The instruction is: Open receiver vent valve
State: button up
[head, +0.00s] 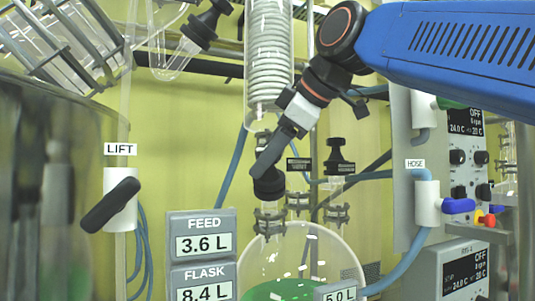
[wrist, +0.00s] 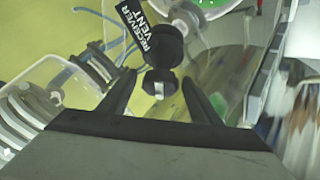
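The receiver vent valve shows in the wrist view as a black knob (wrist: 161,84), beside a black tag reading RECEIVER VENT (wrist: 137,30). My gripper (wrist: 159,79) is open, one finger on each side of the knob's near end, with a visible gap on both sides. In the head view my gripper (head: 265,165) points down-left at a black valve knob (head: 269,184) above a glass neck. The fingers overlap its top there, so contact cannot be told from that side.
Another black-capped valve (head: 340,160) stands close to the right. A coiled glass condenser (head: 269,60) hangs just above. The glass flask (head: 310,255) with green liquid is below. A LIFT valve (head: 112,205) is at left, a HOSE valve (head: 457,206) at right.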

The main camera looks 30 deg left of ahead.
jog(key=v, duration=1.7)
jog(key=shift+s+d+r, duration=0.1)
jog(key=shift+d+r, duration=0.05)
jog(key=shift+d, duration=0.05)
